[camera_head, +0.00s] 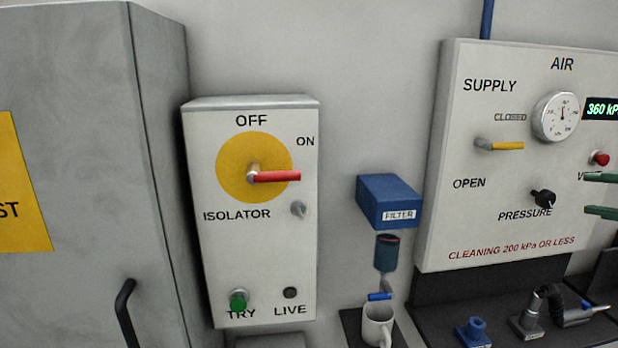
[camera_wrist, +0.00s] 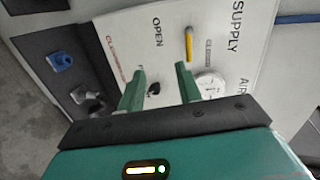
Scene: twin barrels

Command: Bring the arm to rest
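My gripper (camera_head: 587,194) shows at the right edge in the head view as two green fingers with a gap between them. In the wrist view, my gripper (camera_wrist: 159,69) has its two fingers spread, with nothing between them. It faces the white air panel (camera_head: 475,220), and the panel also shows in the wrist view (camera_wrist: 130,50). In the head view the fingers overlap the panel's right side, near a red button (camera_head: 600,158). I cannot tell how far they are from the panel. The rest of my arm is out of view.
The isolator box (camera_head: 260,285) has a red handle (camera_head: 277,177) pointing right. The panel has a yellow supply lever (camera_head: 507,146), a gauge (camera_head: 555,116) and a black pressure knob (camera_head: 543,198). Below are a blue filter (camera_head: 388,200), a white mug (camera_head: 377,325) and a dark shelf (camera_head: 450,312) with fittings.

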